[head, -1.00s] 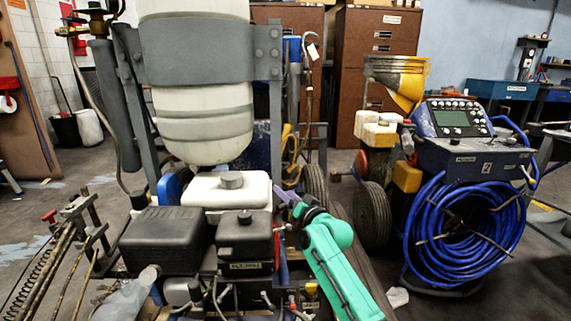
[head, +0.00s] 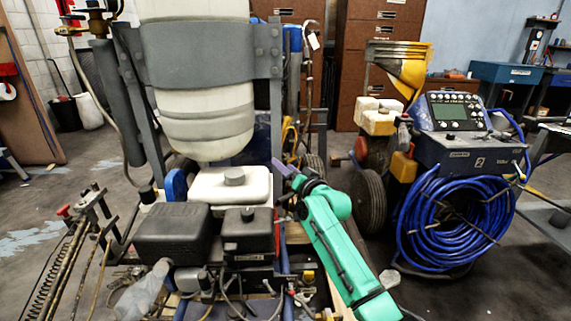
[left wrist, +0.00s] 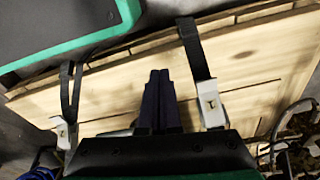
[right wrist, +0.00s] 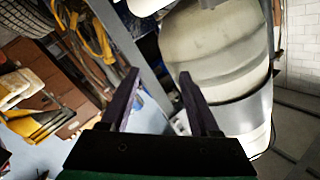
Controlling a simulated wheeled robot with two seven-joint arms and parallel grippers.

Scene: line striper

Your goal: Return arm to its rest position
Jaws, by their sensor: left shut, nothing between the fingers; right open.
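My right arm (head: 335,235), teal, reaches up from the lower right in the head view. Its right gripper (head: 281,170), with purple fingers, is beside the line striper's frame, right of the white jug (head: 230,187). In the right wrist view the right gripper (right wrist: 159,73) is open, with nothing held between its fingers. The striper's large white tank (right wrist: 215,55) is beyond and right of the fingers there. My left gripper (left wrist: 158,75) shows only in the left wrist view. Its dark fingers are together and empty, over a wooden board (left wrist: 250,60).
Black engine boxes (head: 172,232) sit below the tank (head: 205,120). A second machine with a blue hose coil (head: 455,230) stands at the right. Brown cabinets (head: 365,70) stand behind. Straps with metal buckles (left wrist: 210,103) cross the board near my left gripper.

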